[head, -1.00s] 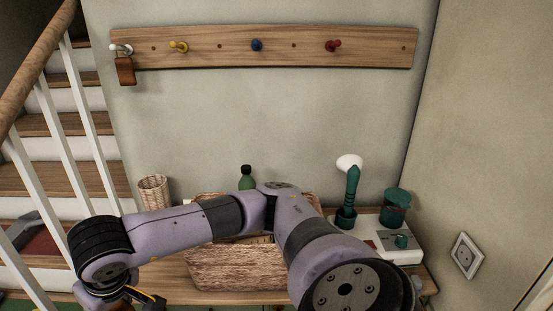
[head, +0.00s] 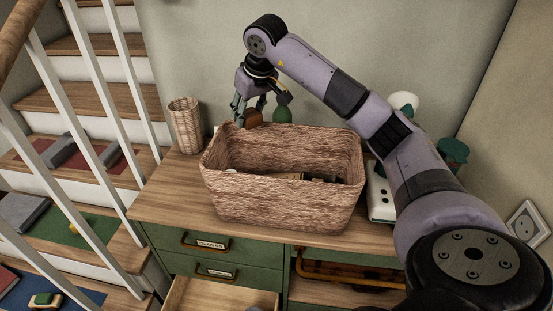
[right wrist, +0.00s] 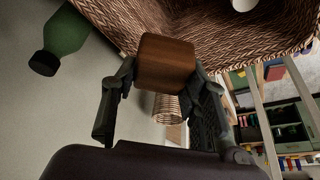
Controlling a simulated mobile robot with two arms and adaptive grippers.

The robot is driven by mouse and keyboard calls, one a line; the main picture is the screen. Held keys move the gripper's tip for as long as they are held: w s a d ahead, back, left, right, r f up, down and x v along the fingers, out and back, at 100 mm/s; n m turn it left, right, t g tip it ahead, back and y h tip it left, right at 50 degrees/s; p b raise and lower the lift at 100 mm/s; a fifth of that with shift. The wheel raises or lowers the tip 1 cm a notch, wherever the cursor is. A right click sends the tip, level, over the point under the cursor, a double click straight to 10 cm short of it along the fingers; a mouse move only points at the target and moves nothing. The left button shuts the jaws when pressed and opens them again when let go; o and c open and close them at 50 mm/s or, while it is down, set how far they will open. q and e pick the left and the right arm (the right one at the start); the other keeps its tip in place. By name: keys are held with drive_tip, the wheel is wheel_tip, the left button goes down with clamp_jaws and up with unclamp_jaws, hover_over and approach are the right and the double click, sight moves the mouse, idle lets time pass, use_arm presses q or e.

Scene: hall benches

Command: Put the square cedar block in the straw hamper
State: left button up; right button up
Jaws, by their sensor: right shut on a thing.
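The straw hamper (head: 285,203), a woven reddish-brown open-topped basket, stands on the wooden bench top. My right gripper (head: 252,108) is shut on a brown wooden block, the square cedar block (head: 253,119), at the hamper's back left rim. In the right wrist view the block (right wrist: 165,63) sits between the two fingers (right wrist: 165,85), with the hamper's weave (right wrist: 225,35) behind it. I cannot tell whether the block is over the opening or just behind the rim. My left gripper is not in view.
A wicker basket (head: 186,125) stands left of the hamper. A green bottle (head: 283,114) is behind it, and a white box (head: 380,200) is to its right. A drawer (head: 215,295) below stands open. Stairs with white balusters rise at the left. Some items lie inside the hamper.

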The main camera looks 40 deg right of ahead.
wheel_tip(320, 180, down, 19)
drive_tip(key=p, duration=0.4)
drive_tip(key=shift+f, duration=0.1)
drive_tip(key=shift+f+b, duration=0.3)
drive_tip(key=shift+b, duration=0.05)
drive_tip(key=o, duration=0.7)
drive_tip(key=shift+r, duration=0.1)
